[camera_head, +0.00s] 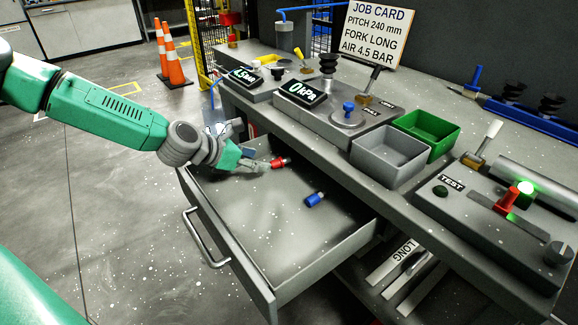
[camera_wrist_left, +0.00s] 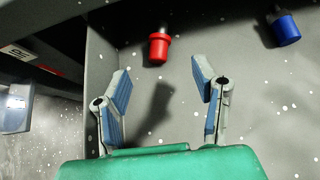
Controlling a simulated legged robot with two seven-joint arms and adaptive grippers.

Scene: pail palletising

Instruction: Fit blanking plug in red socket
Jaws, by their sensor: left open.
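A red-capped piece with a short metal stem (camera_head: 280,162) lies in the open drawer (camera_head: 300,262). It also shows in the left wrist view (camera_wrist_left: 159,48). A similar blue-capped piece (camera_head: 315,199) lies to its right in the drawer, also in the left wrist view (camera_wrist_left: 285,29). I cannot tell which one is the blanking plug or the red socket. My left gripper (camera_head: 262,165) is over the drawer, close to the red piece. In the left wrist view its fingers (camera_wrist_left: 160,72) are spread and empty, with the red piece just beyond the tips. My right gripper is not in view.
The bench above the drawer holds a grey bin (camera_head: 388,158), a green bin (camera_head: 428,134), a gauge panel reading 0 kPa (camera_head: 303,92) and a TEST box (camera_head: 480,210) with a lit green lamp and red fitting. The drawer's front half is bare.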

